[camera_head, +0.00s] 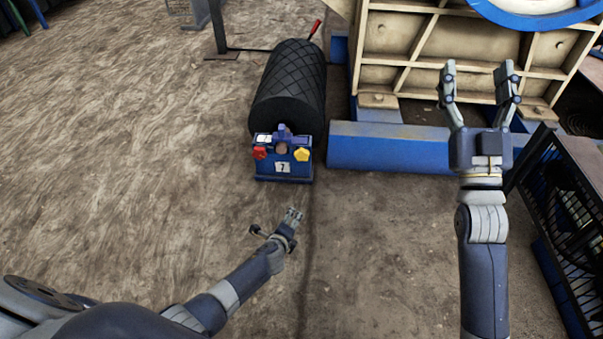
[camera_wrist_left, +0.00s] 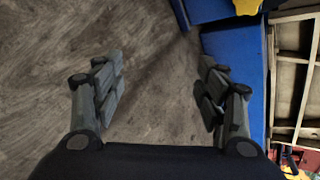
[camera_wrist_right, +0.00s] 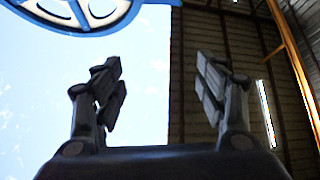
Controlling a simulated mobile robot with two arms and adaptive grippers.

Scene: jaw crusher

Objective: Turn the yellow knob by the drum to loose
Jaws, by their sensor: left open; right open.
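The yellow knob (camera_head: 301,154) sits on the right side of the front of a blue bracket (camera_head: 283,173) at the near end of the black drum (camera_head: 291,85). A red knob (camera_head: 260,153) is on the bracket's left side. My left gripper (camera_head: 293,215) is below the bracket in the head view, apart from it and empty. In the left wrist view its fingers (camera_wrist_left: 160,78) are spread, and a yellow piece (camera_wrist_left: 247,6), probably the knob, is cut off by the top edge. My right gripper (camera_head: 477,72) is raised at the right, open and empty.
A blue beam (camera_head: 400,150) and the cream ribbed crusher body (camera_head: 455,45) stand right of the drum. A dark mesh guard (camera_head: 570,200) is at the right edge. A red-handled lever (camera_head: 314,30) is behind the drum. The ground left of the drum is clear.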

